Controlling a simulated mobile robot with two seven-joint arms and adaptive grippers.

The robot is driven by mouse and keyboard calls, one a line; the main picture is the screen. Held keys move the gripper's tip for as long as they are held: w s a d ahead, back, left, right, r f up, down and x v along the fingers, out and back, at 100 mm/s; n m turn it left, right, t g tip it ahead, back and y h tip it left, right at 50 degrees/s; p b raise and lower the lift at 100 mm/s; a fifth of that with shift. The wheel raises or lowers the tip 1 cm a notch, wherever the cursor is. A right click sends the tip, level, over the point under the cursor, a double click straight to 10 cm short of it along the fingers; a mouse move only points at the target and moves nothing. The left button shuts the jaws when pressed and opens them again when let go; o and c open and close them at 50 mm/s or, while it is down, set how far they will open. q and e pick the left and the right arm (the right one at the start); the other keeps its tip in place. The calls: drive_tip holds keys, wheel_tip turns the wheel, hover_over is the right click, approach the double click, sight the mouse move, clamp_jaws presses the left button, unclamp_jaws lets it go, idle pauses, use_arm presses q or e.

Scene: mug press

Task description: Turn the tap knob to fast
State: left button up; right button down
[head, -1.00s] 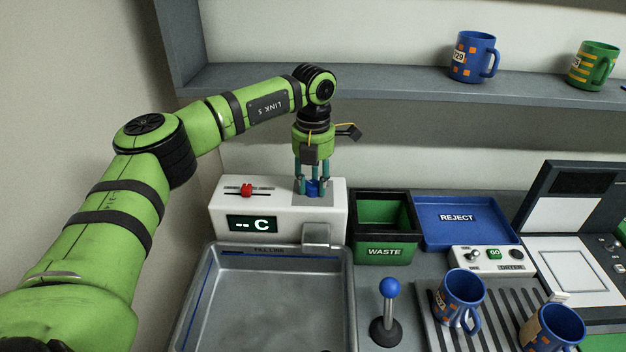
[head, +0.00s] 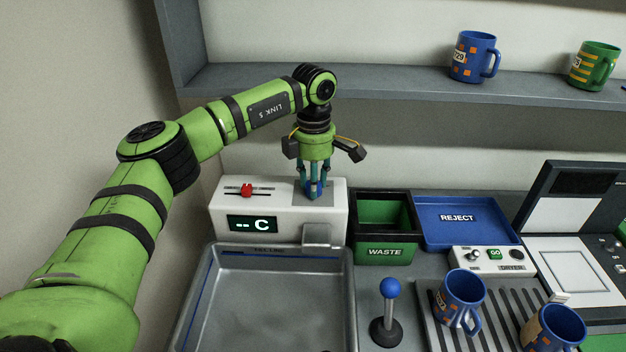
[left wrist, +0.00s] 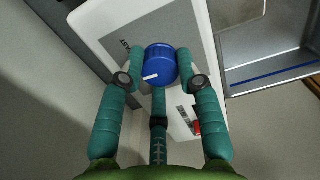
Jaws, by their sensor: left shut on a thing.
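The tap knob is a blue ribbed knob (left wrist: 158,62) with a white pointer line, on a grey plate on top of the white tap unit (head: 222,212). In the left wrist view its pointer aims toward the lower left. My left gripper (head: 313,188) comes down from above, with its teal fingers closed around the knob; it also shows in the left wrist view (left wrist: 160,68). A small dark label (left wrist: 125,46) by the knob is too small to read surely. The fingers hide most of the knob in the head view. My right gripper is out of view.
The tap unit has a red slider (head: 246,190) and a display (head: 252,225) reading "-- C". A metal basin (head: 265,305) lies in front. A green waste bin (head: 385,250) and blue reject tray (head: 458,238) stand to the right. A shelf (head: 380,88) runs above.

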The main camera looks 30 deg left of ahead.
use_arm(q)
drive_tip(key=m, duration=0.4)
drive_tip(key=shift+d+m, duration=0.1)
drive_tip(key=shift+m, duration=0.2)
drive_tip(key=m, duration=0.4)
drive_tip(key=shift+m, duration=0.3)
drive_tip(key=o, duration=1.1)
drive_tip(key=shift+o, duration=0.2)
drive_tip(key=shift+d, duration=0.1)
drive_tip(key=shift+r, duration=0.1)
drive_tip(key=shift+r, duration=0.3)
wheel_tip(320, 180, up, 11)
